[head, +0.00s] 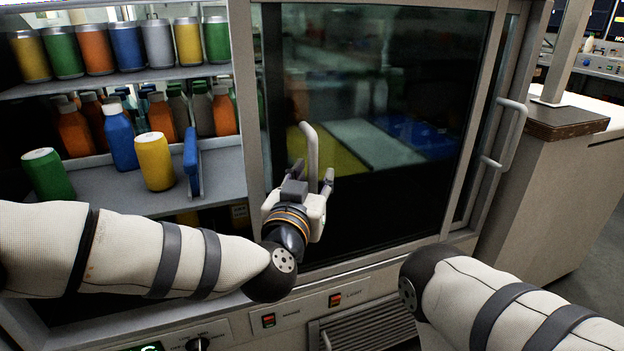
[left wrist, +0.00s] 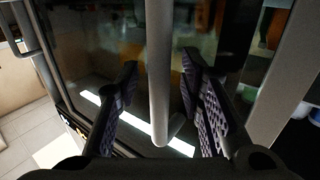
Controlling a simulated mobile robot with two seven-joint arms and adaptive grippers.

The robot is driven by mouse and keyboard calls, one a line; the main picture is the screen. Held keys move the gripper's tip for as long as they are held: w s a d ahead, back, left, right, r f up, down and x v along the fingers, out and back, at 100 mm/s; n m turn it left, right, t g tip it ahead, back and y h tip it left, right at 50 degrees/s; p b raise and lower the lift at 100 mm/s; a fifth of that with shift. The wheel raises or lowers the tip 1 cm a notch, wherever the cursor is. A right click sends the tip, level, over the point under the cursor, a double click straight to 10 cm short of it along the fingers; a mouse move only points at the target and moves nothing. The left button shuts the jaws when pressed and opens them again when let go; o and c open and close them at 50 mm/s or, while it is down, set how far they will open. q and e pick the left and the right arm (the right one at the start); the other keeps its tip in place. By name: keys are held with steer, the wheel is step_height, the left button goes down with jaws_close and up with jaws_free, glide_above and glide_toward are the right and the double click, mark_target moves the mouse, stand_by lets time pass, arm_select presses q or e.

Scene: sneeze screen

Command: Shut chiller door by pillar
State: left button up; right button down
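The chiller has a framed dark glass door (head: 400,190) in the middle of the head view. To its left is an opening onto shelves. A pale vertical bar handle (head: 311,145) stands in front of the glass near the door's left frame. My left gripper (head: 313,178) is at this handle. In the left wrist view the handle (left wrist: 159,70) passes between the two open fingers, with a visible gap on each side. A second handle (head: 507,135) is at the chiller's right edge. A grey pillar (head: 567,45) rises from the counter at right. My right gripper is out of view.
Shelves at left hold cans (head: 128,46) and bottles (head: 75,130). A yellow can (head: 154,161), a green can (head: 47,174) and a blue item (head: 192,160) stand near the shelf front. A wood-edged counter (head: 560,118) is at right. A panel with red switches (head: 335,300) runs below.

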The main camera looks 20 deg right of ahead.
arm_select(q)
jaws_close()
steer(key=shift+a, duration=0.1)
